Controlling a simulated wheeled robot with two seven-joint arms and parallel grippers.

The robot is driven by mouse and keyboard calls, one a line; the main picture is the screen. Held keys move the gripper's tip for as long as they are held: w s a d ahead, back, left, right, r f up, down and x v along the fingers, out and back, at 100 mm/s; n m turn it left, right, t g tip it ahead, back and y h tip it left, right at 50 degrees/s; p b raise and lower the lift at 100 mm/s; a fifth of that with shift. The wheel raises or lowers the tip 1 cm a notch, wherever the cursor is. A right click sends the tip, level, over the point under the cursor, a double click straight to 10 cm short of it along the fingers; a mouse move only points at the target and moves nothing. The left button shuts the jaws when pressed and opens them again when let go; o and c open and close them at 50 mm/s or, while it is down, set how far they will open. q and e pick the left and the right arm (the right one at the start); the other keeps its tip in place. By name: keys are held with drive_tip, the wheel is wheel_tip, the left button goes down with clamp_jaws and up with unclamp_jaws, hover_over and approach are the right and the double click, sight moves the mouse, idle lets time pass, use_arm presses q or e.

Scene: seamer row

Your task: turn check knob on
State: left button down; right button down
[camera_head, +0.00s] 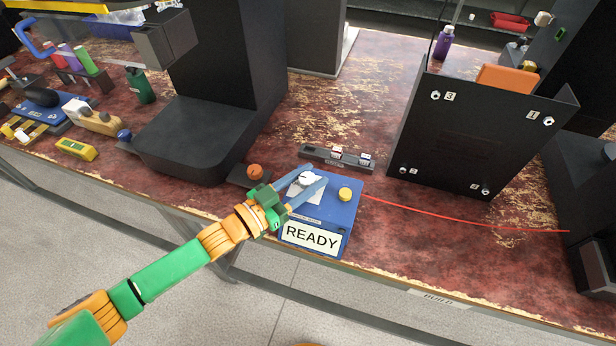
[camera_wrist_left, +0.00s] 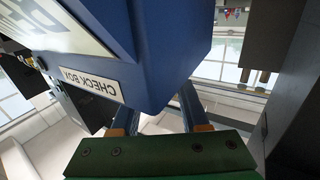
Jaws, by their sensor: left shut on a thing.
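The blue check box (camera_head: 340,215) stands at the front edge of the worn red bench. Its front carries a white READY label (camera_head: 311,237), and a yellow button (camera_head: 345,194) sits on its top at the right. A pale knob (camera_head: 306,178) is on the box top, partly hidden by my fingers. My left gripper (camera_head: 312,174) reaches over the box with its blue fingers on both sides of the knob, shut on it. In the left wrist view the box (camera_wrist_left: 175,45) fills the upper middle, with its CHECK BOX label (camera_wrist_left: 90,84); the knob is hidden there. My right gripper is not in view.
An orange-red knob (camera_head: 255,172) sits just left of the box. A small dark rail (camera_head: 337,157) lies behind it. A black upright panel (camera_head: 480,135) stands to the right, and a red wire (camera_head: 460,218) crosses the bench. A dark machine (camera_head: 205,125) stands at the left.

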sight(300, 184)
use_arm(q)
drive_tip(key=shift+m+g+h+b, duration=0.4)
drive_tip(key=shift+g+b, duration=0.05)
drive_tip(key=shift+g, duration=0.05)
drive_tip(key=shift+c, duration=2.1)
unclamp_jaws()
drive_tip(key=shift+s+a, duration=0.1)
drive_tip(key=v, duration=0.7)
